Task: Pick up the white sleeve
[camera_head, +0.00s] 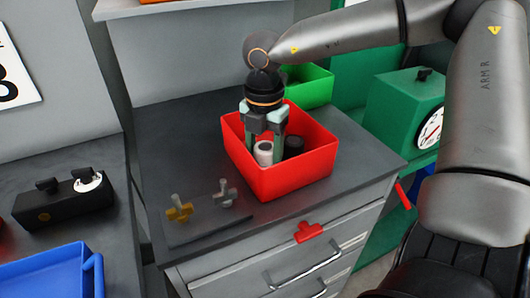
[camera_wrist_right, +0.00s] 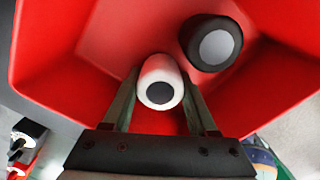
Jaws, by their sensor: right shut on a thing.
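The white sleeve (camera_head: 264,152) is a short white cylinder with a dark hole in its end. It is inside the red bin (camera_head: 311,184). My right gripper (camera_head: 265,150) points down into the bin. In the right wrist view the white sleeve (camera_wrist_right: 159,88) sits between the two fingers of my right gripper (camera_wrist_right: 160,100), which are shut on it. A black sleeve (camera_head: 293,146) with a grey end is beside it in the bin; it also shows in the right wrist view (camera_wrist_right: 212,42). My left gripper is not in view.
The red bin stands on a grey cabinet top. A green bin (camera_head: 310,88) is behind it. A plate with a yellow fitting (camera_head: 179,209) and a grey fitting (camera_head: 224,194) lies at front left. A blue tray (camera_head: 50,282) is at lower left.

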